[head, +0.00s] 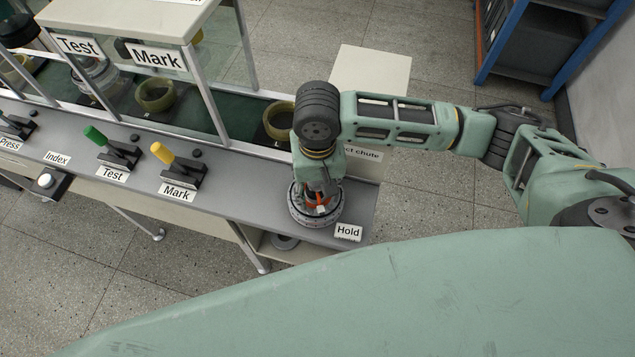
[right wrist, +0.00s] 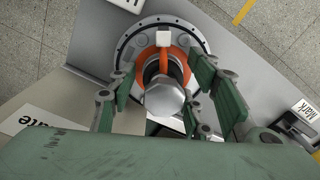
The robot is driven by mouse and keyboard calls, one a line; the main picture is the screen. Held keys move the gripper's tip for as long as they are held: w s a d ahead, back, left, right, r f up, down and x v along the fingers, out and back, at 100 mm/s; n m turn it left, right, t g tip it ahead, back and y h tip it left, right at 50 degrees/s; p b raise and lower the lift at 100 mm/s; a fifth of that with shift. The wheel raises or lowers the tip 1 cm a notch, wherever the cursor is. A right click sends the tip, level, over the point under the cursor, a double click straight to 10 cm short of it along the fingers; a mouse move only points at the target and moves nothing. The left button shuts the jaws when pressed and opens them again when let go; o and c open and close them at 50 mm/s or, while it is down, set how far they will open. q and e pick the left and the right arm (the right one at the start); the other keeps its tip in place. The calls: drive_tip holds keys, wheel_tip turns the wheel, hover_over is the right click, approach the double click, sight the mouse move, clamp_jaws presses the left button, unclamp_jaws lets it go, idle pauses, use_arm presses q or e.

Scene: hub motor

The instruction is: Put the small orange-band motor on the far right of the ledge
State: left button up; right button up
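The orange-band motor (head: 316,207) is a round grey disc with an orange ring. It appears to rest flat on the grey ledge (head: 245,200), at its right end beside the Hold label (head: 347,232). In the right wrist view the motor (right wrist: 205,42) shows its orange band and a silver shaft pointing at the camera. My right gripper (right wrist: 164,77) is directly over the motor, fingers spread on both sides of the shaft with visible gaps. In the head view the right gripper (head: 321,190) partly hides the motor's middle. My left gripper is not in view.
Yellow (head: 163,153) and green (head: 95,135) levers stand left along the ledge. Behind it are a glazed station with Test and Mark signs (head: 158,57) and olive rings (head: 279,120). A partly hidden chute label (head: 362,154) is behind my arm. A round grey part (head: 285,243) lies below the ledge.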

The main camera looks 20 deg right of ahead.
idle(0.3)
wheel_tip(320, 180, up, 12)
drive_tip(key=shift+r, duration=0.15)
idle(0.8)
